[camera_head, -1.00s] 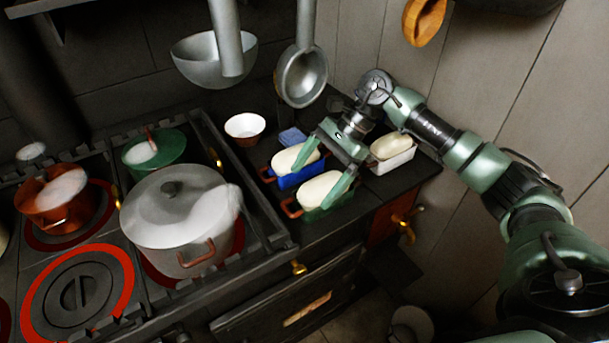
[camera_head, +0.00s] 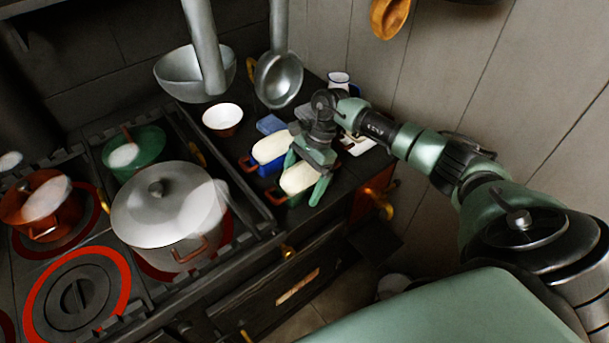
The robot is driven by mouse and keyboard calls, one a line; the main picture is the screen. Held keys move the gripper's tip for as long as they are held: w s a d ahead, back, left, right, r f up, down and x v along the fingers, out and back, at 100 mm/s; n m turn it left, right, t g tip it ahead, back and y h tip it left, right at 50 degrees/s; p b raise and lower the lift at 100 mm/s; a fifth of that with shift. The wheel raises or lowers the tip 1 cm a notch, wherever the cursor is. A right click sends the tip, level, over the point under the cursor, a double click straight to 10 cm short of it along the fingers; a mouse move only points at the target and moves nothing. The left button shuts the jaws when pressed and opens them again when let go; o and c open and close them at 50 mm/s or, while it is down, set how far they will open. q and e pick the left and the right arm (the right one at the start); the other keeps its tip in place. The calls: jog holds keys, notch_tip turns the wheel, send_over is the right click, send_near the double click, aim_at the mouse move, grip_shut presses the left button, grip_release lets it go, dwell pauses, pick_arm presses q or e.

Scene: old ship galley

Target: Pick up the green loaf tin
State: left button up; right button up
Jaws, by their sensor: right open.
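The green loaf tin (camera_head: 294,200) holds a pale loaf and sits on the dark counter to the right of the stove. A red handle shows at its near left end. My right gripper (camera_head: 305,177) is open over it, its two green fingers toward opposite sides of the tin. The gripper body hides the tin's far end. I cannot tell whether the fingers touch the tin. A blue loaf tin (camera_head: 268,170) with a pale loaf stands close on its left. My left gripper is not in view.
A white tin (camera_head: 358,147) is partly hidden behind my right wrist. A blue block (camera_head: 270,124), a small bowl (camera_head: 222,119) and a white mug (camera_head: 339,80) stand behind. Ladles (camera_head: 278,80) hang above. A lidded grey pot (camera_head: 168,207) stands left on the stove.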

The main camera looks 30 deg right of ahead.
jog(key=c, duration=2.1)
jog(key=shift+w, duration=0.1)
jog(key=shift+r, duration=0.1)
